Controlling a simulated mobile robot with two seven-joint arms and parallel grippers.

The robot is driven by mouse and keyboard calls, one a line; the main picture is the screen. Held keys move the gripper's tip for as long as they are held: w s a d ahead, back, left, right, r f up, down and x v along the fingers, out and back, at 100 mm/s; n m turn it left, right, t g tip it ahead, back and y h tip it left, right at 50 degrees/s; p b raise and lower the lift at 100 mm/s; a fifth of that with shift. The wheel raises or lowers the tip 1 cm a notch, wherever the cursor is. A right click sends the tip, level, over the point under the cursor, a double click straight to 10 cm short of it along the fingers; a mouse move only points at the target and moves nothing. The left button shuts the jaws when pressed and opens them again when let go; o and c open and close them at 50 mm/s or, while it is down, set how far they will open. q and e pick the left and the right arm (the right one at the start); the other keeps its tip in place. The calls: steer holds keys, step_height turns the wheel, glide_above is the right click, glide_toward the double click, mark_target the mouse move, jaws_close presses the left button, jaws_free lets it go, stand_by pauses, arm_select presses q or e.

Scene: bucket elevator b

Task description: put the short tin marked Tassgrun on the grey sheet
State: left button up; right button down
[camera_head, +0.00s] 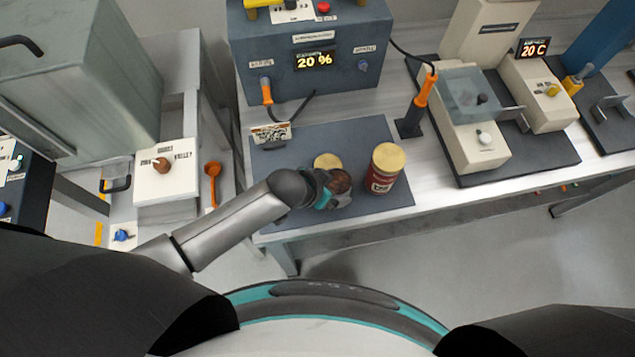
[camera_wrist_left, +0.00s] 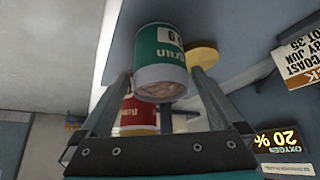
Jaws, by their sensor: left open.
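A short green tin with a brownish round end (camera_wrist_left: 160,62) shows upside down in the left wrist view; its partly visible lettering seems to end in "grun". In the head view its brown top (camera_head: 341,181) is beside my left gripper (camera_head: 328,190), which hides most of its side. My left gripper is open, its fingers on either side of the tin in the wrist view (camera_wrist_left: 155,105); I cannot tell whether they touch it. The grey sheet (camera_head: 285,190) lies on the bench, and the tin appears to stand on it. My right gripper is not in view.
A taller red tin with a yellow lid (camera_head: 383,170) stands right of the green tin. A yellow disc or lid (camera_head: 327,161) is just behind it. A small sign (camera_head: 271,133) stands at the sheet's back left. A grey control box (camera_head: 310,55) is behind.

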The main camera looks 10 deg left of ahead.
arm_select(q)
steer(key=p+v, duration=0.2)
steer(key=v, duration=0.8)
